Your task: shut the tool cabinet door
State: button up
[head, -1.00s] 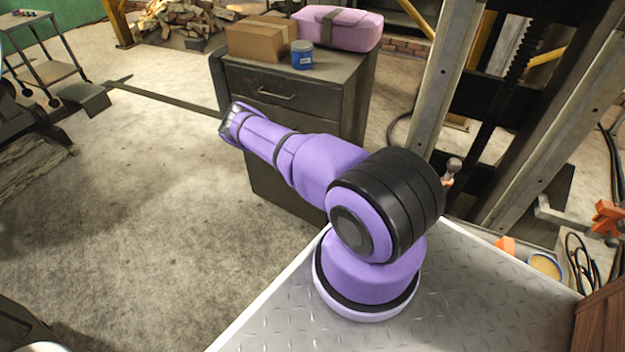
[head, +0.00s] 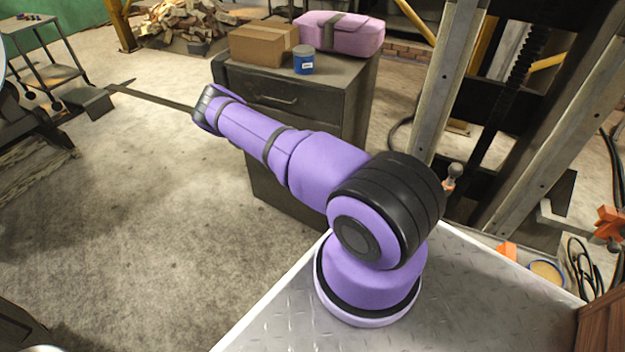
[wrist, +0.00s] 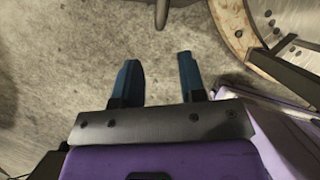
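The dark grey tool cabinet (head: 322,112) stands behind my arm in the head view, its drawer front and handle (head: 278,99) facing me. My arm crosses its lower front, so I cannot tell how its door stands. My gripper itself is not visible in the head view; the arm's far end is left of the cabinet. In the wrist view my gripper (wrist: 158,65) is open, its two dark blue fingers apart with only concrete floor between them. A grey rod-like piece (wrist: 162,12) shows beyond the fingertips; I cannot tell what it belongs to.
On the cabinet stand a cardboard box (head: 262,44), a blue can (head: 303,61) and a pink case (head: 342,32). A metal column (head: 450,80) rises to the right. A round wooden-rimmed object (wrist: 236,30) is at the wrist view's right. Floor at left is mostly clear.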

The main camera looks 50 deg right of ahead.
jog(key=shift+v, duration=0.85)
jog(key=shift+c, duration=0.5)
